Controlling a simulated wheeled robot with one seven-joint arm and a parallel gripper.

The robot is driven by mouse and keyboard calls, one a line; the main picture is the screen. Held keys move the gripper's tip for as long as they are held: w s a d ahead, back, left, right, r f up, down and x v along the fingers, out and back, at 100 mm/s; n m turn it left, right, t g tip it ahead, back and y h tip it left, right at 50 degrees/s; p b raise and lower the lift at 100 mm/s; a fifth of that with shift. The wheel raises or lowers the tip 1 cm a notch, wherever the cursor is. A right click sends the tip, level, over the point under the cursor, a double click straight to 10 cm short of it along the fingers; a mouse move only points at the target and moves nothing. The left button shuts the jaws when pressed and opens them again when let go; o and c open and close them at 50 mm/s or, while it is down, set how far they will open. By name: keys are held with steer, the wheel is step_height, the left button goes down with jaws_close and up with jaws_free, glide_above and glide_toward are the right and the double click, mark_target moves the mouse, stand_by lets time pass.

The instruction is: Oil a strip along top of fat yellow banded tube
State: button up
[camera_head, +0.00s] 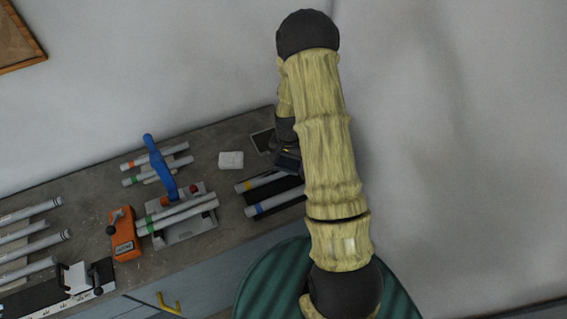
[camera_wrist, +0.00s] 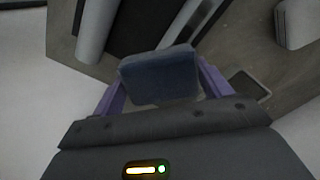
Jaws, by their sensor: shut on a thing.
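A grey tube with a yellow band (camera_head: 262,181) lies on a dark rest near the right end of the bench. A blue-banded tube (camera_head: 272,203) lies parallel in front of it. My arm hides the right ends of both. My gripper (camera_wrist: 158,84) is shut on a dark blue block (camera_wrist: 160,72), held between its purple fingers. In the head view the gripper is mostly hidden behind my arm, just beyond the yellow-banded tube. In the wrist view two grey tubes show beyond the block, their bands out of sight; the block appears apart from them.
A blue-handled clamp jig (camera_head: 160,165) holds tubes at centre. An orange box (camera_head: 124,235) stands left of it. A white block (camera_head: 231,160) and a dark flat tray (camera_head: 263,141) lie near the gripper. More banded tubes lie behind the jig and at far left.

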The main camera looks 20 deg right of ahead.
mark_target(292, 160)
steer(key=shift+d, duration=0.5)
steer(key=r, duration=0.1)
steer(key=r+p, duration=0.1)
steer(key=shift+w+d+r, duration=0.1)
steer(key=shift+d+r, duration=0.1)
steer(key=shift+r, duration=0.1)
step_height(292, 160, up, 2)
steer(key=shift+a+p, duration=0.1)
steer(key=shift+p, duration=0.7)
steer(key=shift+r+p, duration=1.15)
steer(key=shift+r, duration=0.6)
